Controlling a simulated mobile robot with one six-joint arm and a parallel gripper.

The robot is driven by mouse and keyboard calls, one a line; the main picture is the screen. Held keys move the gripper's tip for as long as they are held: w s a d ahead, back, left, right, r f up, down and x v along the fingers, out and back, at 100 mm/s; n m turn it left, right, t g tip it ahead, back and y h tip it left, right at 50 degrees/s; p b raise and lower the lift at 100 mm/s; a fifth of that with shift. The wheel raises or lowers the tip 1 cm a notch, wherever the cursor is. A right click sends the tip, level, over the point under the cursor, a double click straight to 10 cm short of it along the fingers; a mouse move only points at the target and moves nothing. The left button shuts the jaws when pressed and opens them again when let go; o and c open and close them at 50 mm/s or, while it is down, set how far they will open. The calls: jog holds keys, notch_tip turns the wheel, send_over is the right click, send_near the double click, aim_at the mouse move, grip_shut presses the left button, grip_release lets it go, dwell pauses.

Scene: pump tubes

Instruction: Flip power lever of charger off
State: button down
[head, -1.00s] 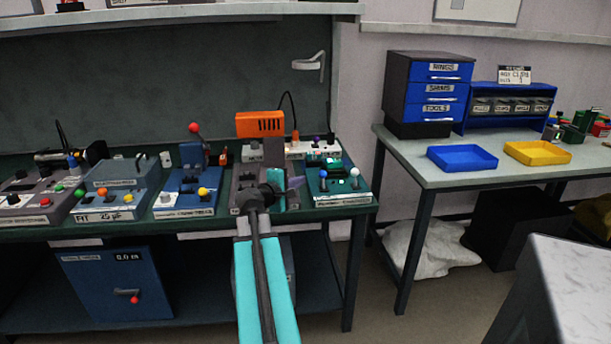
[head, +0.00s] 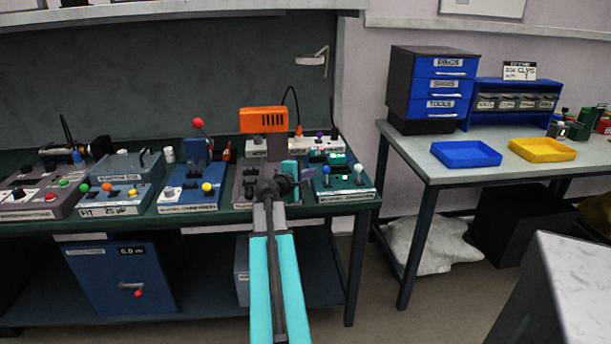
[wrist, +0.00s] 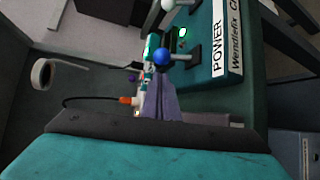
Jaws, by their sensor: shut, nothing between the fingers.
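The charger (head: 345,195) is a teal box with a white label strip at the right end of the green bench. It carries a lever with a blue ball knob (head: 325,170) and one with a white ball knob (head: 359,168). In the wrist view the POWER label (wrist: 218,45) is beside the blue-knobbed lever (wrist: 162,56), and a small green light (wrist: 182,32) glows nearby. My gripper (wrist: 161,82) is shut and empty, its grey-purple fingers pointing at the blue knob. The tips appear right by the knob; contact is unclear. In the head view my gripper (head: 308,181) is just left of the charger.
An orange box (head: 263,120) with a cable stands behind my wrist. A blue device with a red-knobbed lever (head: 198,123) is to the left. The side table holds a blue tray (head: 466,154), a yellow tray (head: 542,150) and a drawer unit (head: 440,85).

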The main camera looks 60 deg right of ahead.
aim_at(326, 173)
jog(key=shift+x, duration=2.15)
jog(key=shift+s+f, duration=0.1)
jog(key=shift+s, duration=0.05)
jog(key=shift+a+b, duration=0.2)
jog(key=shift+b, duration=0.4)
